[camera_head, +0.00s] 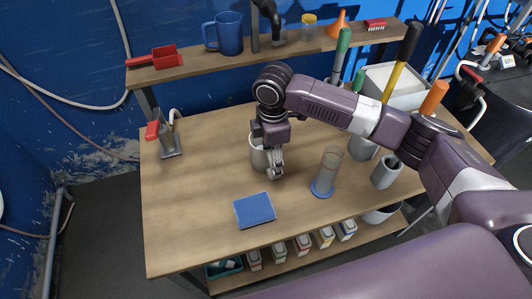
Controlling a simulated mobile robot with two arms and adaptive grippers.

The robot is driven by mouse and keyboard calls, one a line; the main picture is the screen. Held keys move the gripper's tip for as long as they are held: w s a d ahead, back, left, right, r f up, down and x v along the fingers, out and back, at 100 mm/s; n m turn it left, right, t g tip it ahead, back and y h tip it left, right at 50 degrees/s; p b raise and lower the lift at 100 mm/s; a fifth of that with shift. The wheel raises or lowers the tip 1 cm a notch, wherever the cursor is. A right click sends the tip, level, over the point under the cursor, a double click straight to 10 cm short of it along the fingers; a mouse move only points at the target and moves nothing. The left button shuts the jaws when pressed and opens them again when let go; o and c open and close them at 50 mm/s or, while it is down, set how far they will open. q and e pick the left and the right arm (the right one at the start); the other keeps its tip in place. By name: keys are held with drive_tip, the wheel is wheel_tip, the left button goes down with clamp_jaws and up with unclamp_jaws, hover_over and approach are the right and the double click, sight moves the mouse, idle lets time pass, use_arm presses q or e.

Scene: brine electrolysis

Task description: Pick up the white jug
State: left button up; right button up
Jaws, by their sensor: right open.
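The white jug (257,157) stands on the wooden table, left of the middle of the tabletop. My right arm reaches in from the right, and its gripper (274,165) points down at the jug's right side. The gripper and wrist hide part of the jug, including any handle. The jaws are open. I cannot tell whether a finger touches the jug. My left gripper is out of view.
A blue pad (254,210) lies in front of the jug. A clear cylinder on a blue base (322,187) stands to the right, under my arm. A metal stand with a red part (168,142) is at left. A shelf (200,67) runs behind. The table's left front is clear.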

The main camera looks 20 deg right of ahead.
drive_tip(key=shift+f, duration=0.65)
drive_tip(key=shift+w+f, duration=0.15)
drive_tip(key=shift+f, duration=0.3)
drive_tip(key=shift+c, duration=1.4)
drive_tip(key=c, duration=0.5)
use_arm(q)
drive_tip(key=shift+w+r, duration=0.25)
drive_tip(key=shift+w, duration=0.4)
use_arm(e)
clamp_jaws()
